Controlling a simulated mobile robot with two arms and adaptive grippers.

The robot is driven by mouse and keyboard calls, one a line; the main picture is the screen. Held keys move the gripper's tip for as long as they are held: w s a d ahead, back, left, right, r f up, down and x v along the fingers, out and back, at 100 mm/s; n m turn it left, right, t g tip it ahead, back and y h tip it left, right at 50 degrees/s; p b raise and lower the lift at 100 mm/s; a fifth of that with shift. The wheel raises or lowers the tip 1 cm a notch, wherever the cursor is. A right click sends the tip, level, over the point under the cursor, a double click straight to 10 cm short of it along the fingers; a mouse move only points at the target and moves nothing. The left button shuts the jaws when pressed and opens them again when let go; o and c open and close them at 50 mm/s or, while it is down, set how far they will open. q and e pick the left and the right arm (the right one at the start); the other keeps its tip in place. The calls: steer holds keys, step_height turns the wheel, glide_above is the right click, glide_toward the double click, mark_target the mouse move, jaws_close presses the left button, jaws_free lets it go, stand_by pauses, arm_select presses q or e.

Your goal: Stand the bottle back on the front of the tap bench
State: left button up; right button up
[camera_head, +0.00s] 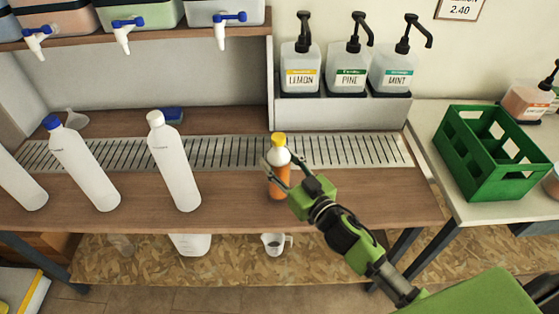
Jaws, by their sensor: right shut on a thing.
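A small bottle (281,157) with a yellow cap, a clear-white upper part and orange liquid below is upright at the front middle of the tap bench (345,200). My right gripper (279,173) reaches in from the right and is shut around the bottle's middle, hiding part of it. The bottle's base appears over the wooden front strip; I cannot tell whether it touches the wood. My left gripper is not in view.
White bottles (175,165) stand to the left on the bench front. A drip grate (350,150) runs behind. Pump bottles labelled LEMON, PINE and MINT (397,70) stand on a raised ledge. A green crate (490,165) is on the right table. Bench front right is clear.

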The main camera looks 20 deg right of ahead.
steer(key=o, duration=1)
steer(key=shift+f, duration=0.15)
steer(key=shift+c, duration=0.2)
steer(key=o, duration=0.4)
steer(key=shift+s, duration=0.15)
steer(key=b+v, duration=0.1)
steer(key=v, duration=1)
steer(key=shift+s+r, duration=0.25)
steer(key=shift+s, duration=0.15)
steer(key=shift+d, duration=0.15)
